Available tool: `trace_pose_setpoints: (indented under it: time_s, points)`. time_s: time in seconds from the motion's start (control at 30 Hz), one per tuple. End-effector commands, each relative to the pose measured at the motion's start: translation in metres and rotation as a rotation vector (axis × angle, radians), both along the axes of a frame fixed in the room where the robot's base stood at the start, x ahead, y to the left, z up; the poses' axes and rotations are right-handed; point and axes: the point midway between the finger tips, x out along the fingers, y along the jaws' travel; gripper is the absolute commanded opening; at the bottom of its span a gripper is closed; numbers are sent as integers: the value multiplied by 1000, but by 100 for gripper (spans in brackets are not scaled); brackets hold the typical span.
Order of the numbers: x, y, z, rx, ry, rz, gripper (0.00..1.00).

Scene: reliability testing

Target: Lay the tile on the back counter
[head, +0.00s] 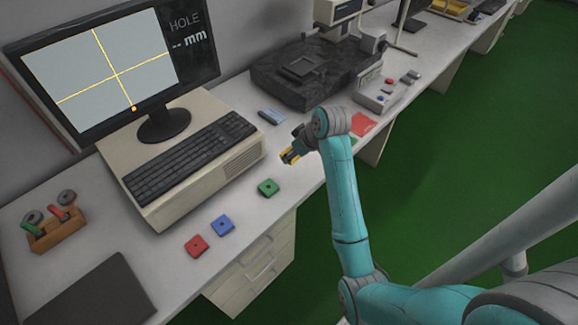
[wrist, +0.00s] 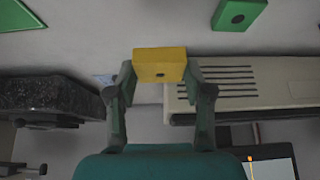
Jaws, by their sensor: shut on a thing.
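My gripper (head: 289,157) is shut on a yellow square tile (head: 286,154), just over the counter (head: 318,165) along the wall, in front of the keyboard's right end. The green tile also shows in the wrist view (wrist: 239,13). I cannot tell the exact gap beneath the yellow tile.
A computer with monitor (head: 100,60) and keyboard (head: 190,155) stands behind. A dark stone-based instrument (head: 305,75) stands to the right. A red sheet (head: 363,124) lies behind my arm. A wooden rack (head: 55,232) is at far left. Bare counter surrounds the green tile.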

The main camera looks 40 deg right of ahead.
Motion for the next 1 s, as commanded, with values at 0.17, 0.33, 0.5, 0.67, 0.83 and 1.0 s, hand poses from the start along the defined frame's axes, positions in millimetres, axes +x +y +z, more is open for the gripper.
trace_pose_setpoints:
  time_s: [0.17,0.33,0.5,0.67,0.83,1.0]
  points:
    - [0,0,-28,1,1,1,17]
    - [0,0,-37,0,0,0,17]
    - [0,0,-58,1,1,1,17]
    - [0,0,-72,-1,-1,0,17]
    - [0,0,-71,-1,-1,0,17]
    - [0,0,-74,0,-1,1,54]
